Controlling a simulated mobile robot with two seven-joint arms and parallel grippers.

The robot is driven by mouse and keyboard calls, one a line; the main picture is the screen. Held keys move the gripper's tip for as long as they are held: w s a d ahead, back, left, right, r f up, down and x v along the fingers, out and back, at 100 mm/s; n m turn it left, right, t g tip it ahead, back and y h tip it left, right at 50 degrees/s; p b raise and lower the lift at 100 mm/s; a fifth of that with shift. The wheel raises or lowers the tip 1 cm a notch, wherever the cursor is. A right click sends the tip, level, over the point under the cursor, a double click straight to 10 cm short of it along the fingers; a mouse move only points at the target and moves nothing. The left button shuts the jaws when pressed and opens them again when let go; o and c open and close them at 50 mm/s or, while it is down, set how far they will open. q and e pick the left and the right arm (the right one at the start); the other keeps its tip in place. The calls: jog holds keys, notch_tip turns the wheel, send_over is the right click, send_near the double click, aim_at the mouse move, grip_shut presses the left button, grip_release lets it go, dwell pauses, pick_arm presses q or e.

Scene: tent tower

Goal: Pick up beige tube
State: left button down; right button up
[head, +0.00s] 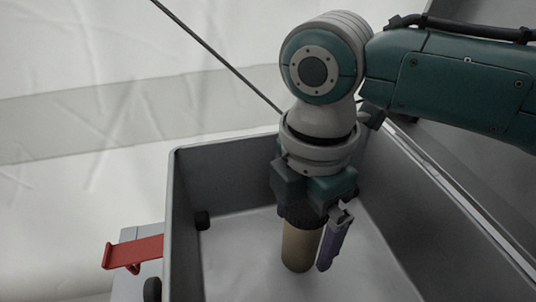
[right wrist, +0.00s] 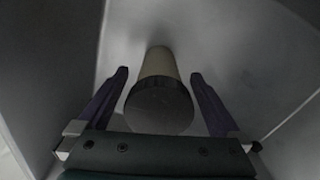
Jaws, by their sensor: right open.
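The beige tube (head: 299,247) stands in the grey bin (head: 232,167), with its dark cap partly hidden under my right gripper in the head view. In the right wrist view the tube (right wrist: 158,64) shows its dark round end (right wrist: 158,106) toward the camera, between the two purple fingers. My right gripper (head: 318,262) points down into the bin and is open, with one purple finger seen just right of the tube. In the right wrist view the gripper (right wrist: 159,75) has a gap on both sides of the tube. My left gripper is not in view.
The bin's walls rise around the tube and my right gripper. A red bracket (head: 134,252) juts out left of the bin. The bin floor (head: 240,255) around the tube looks clear.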

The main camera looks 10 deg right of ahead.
jog(key=shift+r, duration=0.1)
jog(key=c, duration=1.5)
jog(key=shift+r, duration=0.1)
